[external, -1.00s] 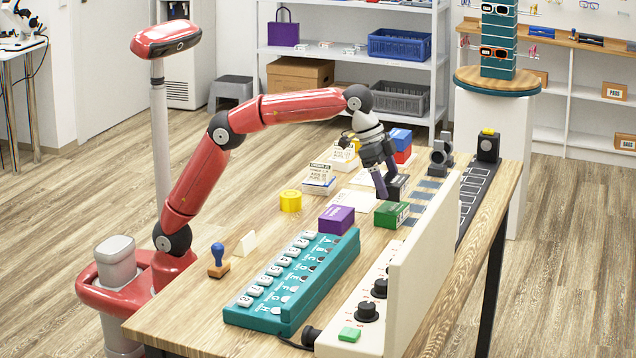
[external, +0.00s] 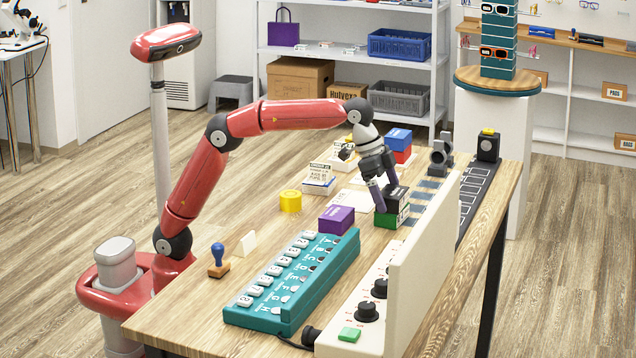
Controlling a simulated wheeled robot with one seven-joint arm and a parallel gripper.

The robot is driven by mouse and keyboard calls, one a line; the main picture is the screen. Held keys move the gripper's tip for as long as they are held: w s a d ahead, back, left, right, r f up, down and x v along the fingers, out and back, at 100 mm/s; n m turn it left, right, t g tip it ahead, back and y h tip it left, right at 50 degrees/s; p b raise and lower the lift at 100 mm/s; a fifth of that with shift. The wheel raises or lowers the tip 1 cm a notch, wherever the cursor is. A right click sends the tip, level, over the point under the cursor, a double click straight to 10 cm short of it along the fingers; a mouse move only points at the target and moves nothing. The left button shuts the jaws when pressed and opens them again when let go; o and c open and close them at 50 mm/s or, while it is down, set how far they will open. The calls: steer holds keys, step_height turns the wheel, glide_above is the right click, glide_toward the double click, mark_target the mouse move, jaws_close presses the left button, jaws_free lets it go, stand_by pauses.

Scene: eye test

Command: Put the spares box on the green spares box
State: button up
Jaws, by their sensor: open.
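A small black box (external: 398,199), its label too small to read, sits directly on top of the green box (external: 387,220) near the middle of the table. It looks about level and roughly lined up with the green box. My gripper (external: 388,198) is open and still down at the black box.
A purple box (external: 336,220) and a teal lettered rack (external: 295,277) stand nearer the camera. A cream upright panel (external: 424,262) rises to the right.

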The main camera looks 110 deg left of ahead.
steer(key=p+v, duration=0.1)
steer(key=v, duration=1.1)
steer(key=shift+p, duration=0.3)
steer(key=shift+r, duration=0.15)
steer(key=s+d+f+n+g+h, duration=0.2)
steer(key=s+d+f+n+h, duration=0.15)
steer(key=s, duration=0.75)
steer(key=s+d+f+n+g+h, duration=0.2)
steer(key=s+d+f+n, duration=0.25)
steer(key=s, duration=0.55)
steer(key=s+d+f+n+g+h, duration=0.25)
steer(key=s+d+f+n, duration=0.2)
steer(key=s, duration=0.65)
steer(key=s+a+f+m+t+y, duration=0.1)
steer(key=a+f+m+t+y, duration=0.6)
steer(key=m, duration=0.5)
steer(key=shift+s+f+y, duration=0.15)
steer(key=shift+f+y, duration=0.35)
steer(key=shift+f, duration=0.4)
